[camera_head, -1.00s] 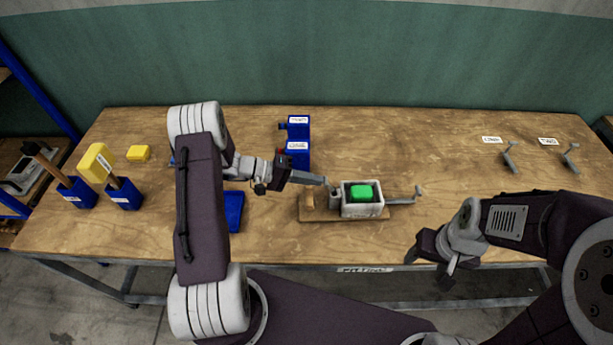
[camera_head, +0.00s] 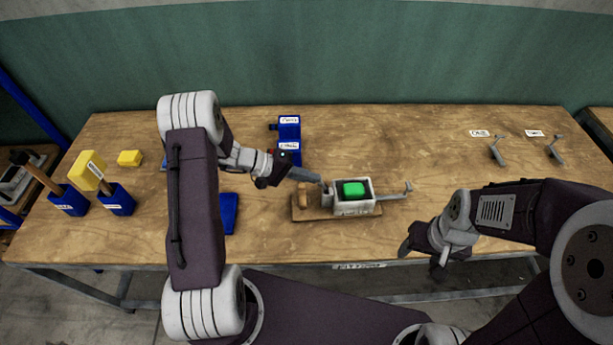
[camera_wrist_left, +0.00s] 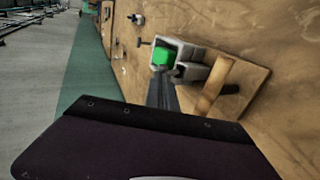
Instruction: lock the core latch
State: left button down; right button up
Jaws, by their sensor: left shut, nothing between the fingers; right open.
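A grey box-shaped fixture (camera_head: 366,207) with a green block (camera_head: 354,190) inside sits on a wooden base (camera_head: 302,215) on the bench. A small grey upright part (camera_head: 328,196), perhaps the latch, stands at the fixture's left end. My left gripper (camera_head: 318,179) is shut and empty, with its tips at or just above that part; contact cannot be told. The left wrist view also shows the green block (camera_wrist_left: 163,56) beyond the dark fingers. My right gripper (camera_head: 420,256) is open at the front edge, right of the fixture.
A blue tray (camera_head: 229,212) lies left of the fixture. Two grey levers (camera_head: 497,152) lie at the back right. The bench between is clear.

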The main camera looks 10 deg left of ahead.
pick_arm(q)
jog(key=d+r+y+p, duration=0.1)
jog(key=y+p, duration=0.1)
jog(key=w+d+g+y+p, duration=0.1)
jog(key=d+y+p, duration=0.1)
jog(key=d+r+g+y+p, duration=0.1)
jog(key=p, duration=0.1)
jog(key=shift+w+d+r+y, duration=0.25)
jog(key=shift+d+r+y, duration=0.05)
jog(key=shift+y, duration=0.1)
jog(key=shift+w+d+f+y+p, duration=0.3)
jog(key=shift+d+f+y+p, duration=0.15)
jog(key=shift+d+y+p, duration=0.3)
jog(key=shift+r, duration=0.1)
jog(key=shift+r+p, duration=0.4)
jog(key=shift+r, duration=0.35)
